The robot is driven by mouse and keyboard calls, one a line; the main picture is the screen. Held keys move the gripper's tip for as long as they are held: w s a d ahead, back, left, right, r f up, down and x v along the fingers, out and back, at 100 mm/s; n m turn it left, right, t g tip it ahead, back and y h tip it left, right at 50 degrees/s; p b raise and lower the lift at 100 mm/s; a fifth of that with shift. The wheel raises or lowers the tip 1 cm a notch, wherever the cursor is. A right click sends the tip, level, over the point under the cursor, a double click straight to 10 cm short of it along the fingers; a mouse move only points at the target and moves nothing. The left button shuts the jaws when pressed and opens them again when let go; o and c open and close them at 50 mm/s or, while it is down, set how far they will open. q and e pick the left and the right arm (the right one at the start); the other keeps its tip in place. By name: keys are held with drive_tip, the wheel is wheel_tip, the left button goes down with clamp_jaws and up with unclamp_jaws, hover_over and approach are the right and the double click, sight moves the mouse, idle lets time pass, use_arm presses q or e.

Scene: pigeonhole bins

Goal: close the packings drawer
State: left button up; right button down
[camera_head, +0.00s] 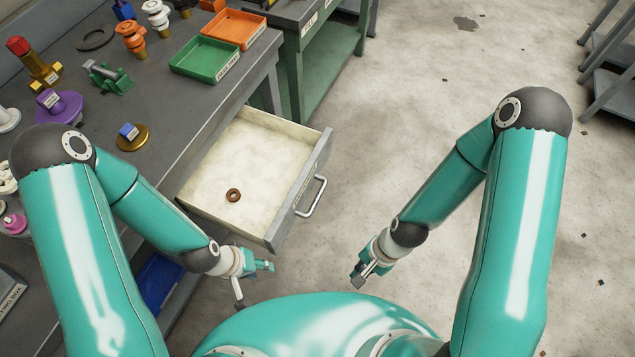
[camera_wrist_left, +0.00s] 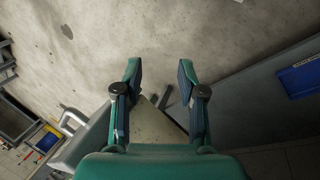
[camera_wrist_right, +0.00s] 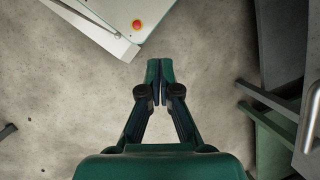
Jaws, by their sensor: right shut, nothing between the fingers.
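A drawer (camera_head: 290,218) stands pulled out from the grey workbench, with a pale cream inside, a grey front and a metal bar handle (camera_head: 312,196). A brown ring (camera_head: 233,195) lies in it; no label on its front can be read. My left gripper (camera_head: 264,266) is open and empty, just below the drawer's near corner, apart from the handle. The left wrist view shows its spread fingers (camera_wrist_left: 160,76) and the drawer's handle (camera_wrist_left: 72,122) at lower left. My right gripper (camera_head: 358,279) is shut and empty, to the right of and below the handle; its fingers (camera_wrist_right: 159,76) meet.
The workbench (camera_head: 190,115) carries a green tray (camera_head: 205,59), an orange tray (camera_head: 236,28) and several coloured parts. A blue bin (camera_head: 158,281) sits low by the bench. A green-framed bench (camera_head: 325,62) stands behind the drawer. The floor (camera_head: 390,110) right of the drawer is clear.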

drive_tip(key=w+m+b, duration=0.3)
drive_tip(key=w+m, duration=0.1)
drive_tip(key=m, duration=0.3)
drive_tip(key=m+t+y+b, duration=0.4)
drive_tip(key=m+t+b, duration=0.3)
drive_tip(key=b, duration=1)
approach(311, 184)
drive_tip(key=shift+m+g, duration=0.4)
drive_tip(key=b+x, duration=0.1)
drive_tip(key=x, duration=0.1)
drive_tip(key=b+x, duration=0.2)
drive_tip(key=x, duration=0.1)
drive_tip(key=shift+w+r, duration=0.2)
drive_tip(key=shift+w, duration=0.05)
drive_tip(key=shift+w+a+f+b, duration=0.25)
drive_tip(key=shift+a+f+b, duration=0.1)
drive_tip(key=shift+a, duration=0.05)
